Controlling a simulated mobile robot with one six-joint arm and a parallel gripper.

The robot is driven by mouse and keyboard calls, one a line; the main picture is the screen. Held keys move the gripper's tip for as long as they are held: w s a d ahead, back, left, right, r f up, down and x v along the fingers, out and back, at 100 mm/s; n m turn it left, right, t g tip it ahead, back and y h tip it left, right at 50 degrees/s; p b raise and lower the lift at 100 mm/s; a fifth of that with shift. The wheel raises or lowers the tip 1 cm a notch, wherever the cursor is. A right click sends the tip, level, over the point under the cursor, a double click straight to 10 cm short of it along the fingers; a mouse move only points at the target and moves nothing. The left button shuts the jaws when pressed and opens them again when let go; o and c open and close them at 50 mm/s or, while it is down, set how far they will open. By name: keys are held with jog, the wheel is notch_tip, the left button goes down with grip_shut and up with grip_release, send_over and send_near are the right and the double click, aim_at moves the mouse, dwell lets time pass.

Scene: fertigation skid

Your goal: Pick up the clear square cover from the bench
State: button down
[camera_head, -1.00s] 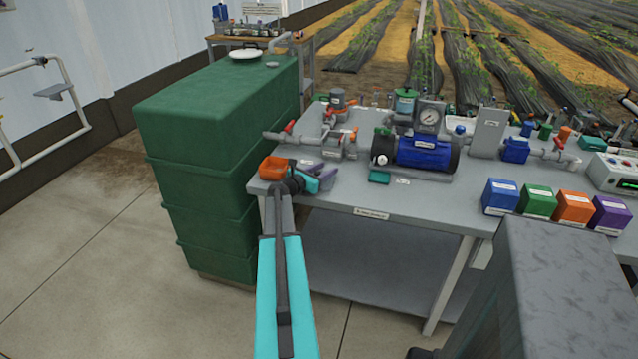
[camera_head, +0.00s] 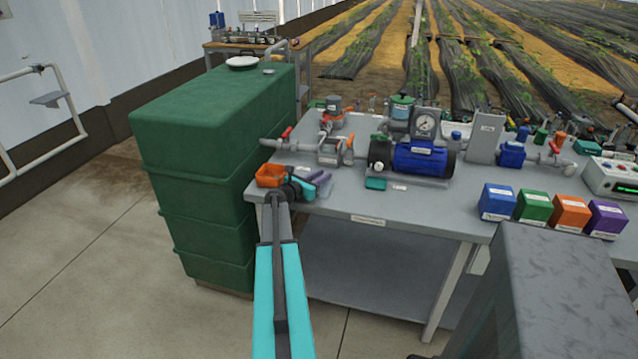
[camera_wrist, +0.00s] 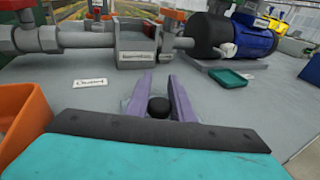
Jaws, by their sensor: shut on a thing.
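The clear square cover (camera_wrist: 195,106) is faint in the wrist view, where its see-through edges show around a dark round knob (camera_wrist: 158,107). My gripper (camera_wrist: 158,84) has its two purple fingers on either side of the knob and is shut on the cover. The cover appears low at the grey bench top; I cannot tell whether it touches it. In the head view, my gripper (camera_head: 322,181) is at the bench's front left corner, and the cover (camera_head: 325,192) is a pale patch by the fingers.
An orange bin (camera_head: 270,175) stands close on the left of my gripper. A valve assembly (camera_head: 331,150) is behind it. A green tray (camera_head: 376,184) and blue pump (camera_head: 423,159) are to the right. A green tank (camera_head: 215,130) stands left of the bench (camera_head: 420,210).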

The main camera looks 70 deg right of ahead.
jog(key=shift+r, duration=1.15)
jog(key=shift+a+r+b, duration=0.4)
jog(key=shift+a+r, duration=0.15)
jog(key=shift+r, duration=0.05)
jog(key=w+a+r+b, duration=0.1)
jog(key=a+b, duration=0.1)
jog(key=a, duration=1.3)
jog(key=shift+r, duration=0.25)
jog(key=shift+w, duration=0.1)
